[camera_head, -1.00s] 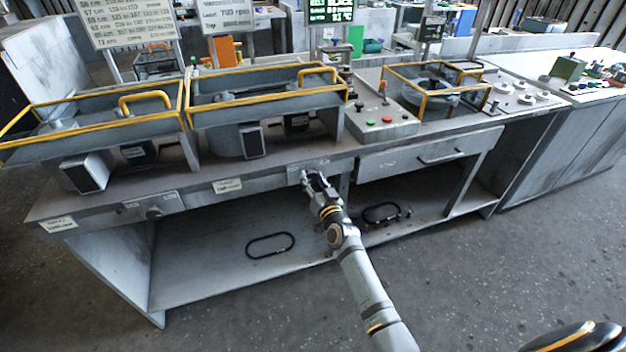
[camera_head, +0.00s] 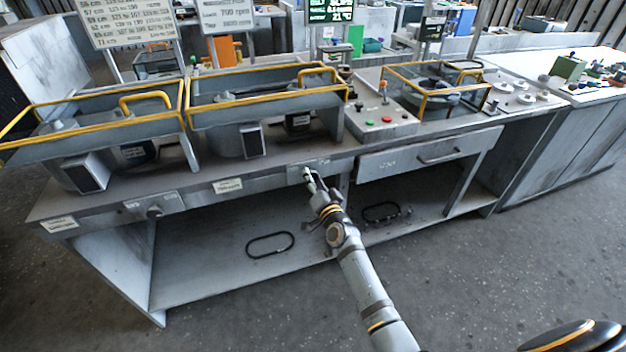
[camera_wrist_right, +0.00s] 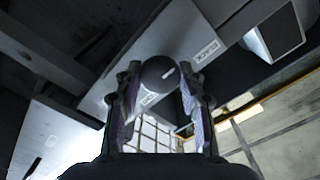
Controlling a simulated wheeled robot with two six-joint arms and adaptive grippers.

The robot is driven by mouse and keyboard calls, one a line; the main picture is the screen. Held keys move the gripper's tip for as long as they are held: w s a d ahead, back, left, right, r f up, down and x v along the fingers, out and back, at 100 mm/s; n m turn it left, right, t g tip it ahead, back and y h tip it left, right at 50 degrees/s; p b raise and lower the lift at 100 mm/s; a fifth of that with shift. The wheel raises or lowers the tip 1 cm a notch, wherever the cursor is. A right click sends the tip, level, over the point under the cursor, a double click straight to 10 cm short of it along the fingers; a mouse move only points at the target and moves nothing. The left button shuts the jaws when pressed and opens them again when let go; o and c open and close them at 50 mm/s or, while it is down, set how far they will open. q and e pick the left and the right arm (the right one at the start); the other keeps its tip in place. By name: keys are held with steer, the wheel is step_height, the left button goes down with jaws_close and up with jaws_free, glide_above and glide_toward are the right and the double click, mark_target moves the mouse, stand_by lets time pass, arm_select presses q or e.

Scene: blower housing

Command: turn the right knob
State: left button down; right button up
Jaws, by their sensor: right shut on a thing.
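The right knob (camera_wrist_right: 158,74) is a dark round knob with a short white pointer mark, on a light panel on the bench's front edge. In the wrist view it sits between the two fingers of my right gripper (camera_wrist_right: 157,90), which is shut on it. The mark points up and to the right in that view. In the head view my right gripper (camera_head: 312,181) reaches the front edge near the bench's middle, and its fingers mostly hide the knob. My left gripper is in neither view.
Another knob (camera_head: 154,211) is on the front edge at the left. A drawer (camera_head: 420,155) with a handle lies right of my gripper. Yellow-railed housings stand on the bench top. The lower shelf (camera_head: 200,265) holds dark oval rings and is otherwise mostly clear.

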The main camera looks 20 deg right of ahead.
steer(key=o, duration=1.2)
steer(key=s, duration=1.2)
steer(key=shift+d, duration=0.2)
